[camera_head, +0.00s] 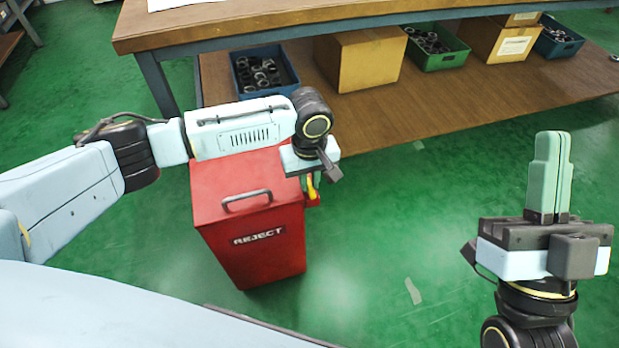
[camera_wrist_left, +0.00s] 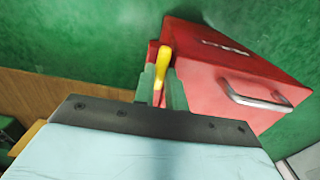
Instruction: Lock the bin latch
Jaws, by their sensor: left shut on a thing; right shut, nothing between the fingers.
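A red bin (camera_head: 255,240) marked REJECT stands on the green floor with its lid down and a grey handle on the lid. A yellow latch lever (camera_head: 311,191) is on the bin's right side; in the left wrist view the yellow lever (camera_wrist_left: 163,60) points up beside the red bin (camera_wrist_left: 240,75). My left gripper (camera_head: 312,180) is at the lever, and in the left wrist view its green fingers (camera_wrist_left: 161,85) are shut on it. The arm hides part of the lever in the head view. My right gripper (camera_head: 549,175) is shut and empty, upright at the right, away from the bin.
A workbench (camera_head: 240,30) stands behind the bin. Its lower wooden shelf (camera_head: 380,120) holds a blue crate (camera_head: 262,72) of rings, a cardboard box (camera_head: 358,60), a green crate (camera_head: 440,50) and more. The green floor right of the bin is free.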

